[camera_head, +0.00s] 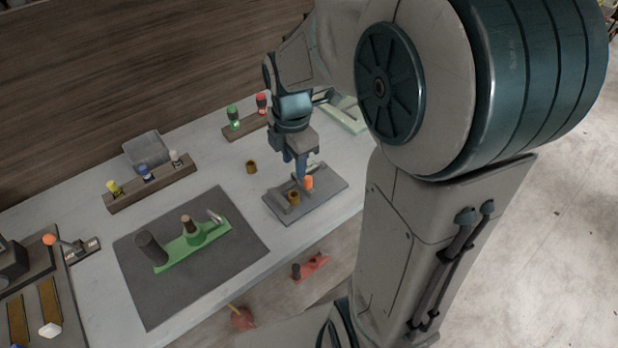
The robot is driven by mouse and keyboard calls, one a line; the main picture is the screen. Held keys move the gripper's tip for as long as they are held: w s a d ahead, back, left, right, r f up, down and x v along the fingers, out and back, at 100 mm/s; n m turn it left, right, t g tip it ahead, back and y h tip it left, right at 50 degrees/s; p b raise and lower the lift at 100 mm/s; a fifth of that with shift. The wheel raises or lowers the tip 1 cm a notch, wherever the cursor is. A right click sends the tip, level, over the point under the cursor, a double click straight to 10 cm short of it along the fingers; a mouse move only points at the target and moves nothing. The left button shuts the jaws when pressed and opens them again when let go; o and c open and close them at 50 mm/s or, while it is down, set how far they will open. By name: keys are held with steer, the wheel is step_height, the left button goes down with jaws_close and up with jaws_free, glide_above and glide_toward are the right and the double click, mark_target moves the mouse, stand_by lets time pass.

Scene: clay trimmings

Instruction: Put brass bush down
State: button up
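One brass bush (294,198) is on or just above the grey plate (276,207), right below my gripper. A second brass bush (251,167) stands alone on the pale bench, left of and behind the plate. My gripper (300,179) points down over the plate, its fingertips close to the first bush and beside a small orange piece (309,183). The view is too small to tell whether the fingers are open, or touch the bush or the orange piece.
A dark mat (150,295) with a green fixture (190,246) lies left of the plate. Behind are a wooden block with coloured knobs (150,188), a clear bin (146,147) and a rack with green and red pieces (245,126). Bare bench (225,178) lies between.

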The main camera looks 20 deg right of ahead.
steer(key=s+r+m+t, duration=0.2)
steer(key=s+r+m, duration=0.2)
steer(key=s+m, duration=0.8)
steer(key=m, duration=0.8)
steer(key=shift+s+m+t, duration=0.25)
steer(key=shift+m+t, duration=0.05)
steer(key=shift+m, duration=0.1)
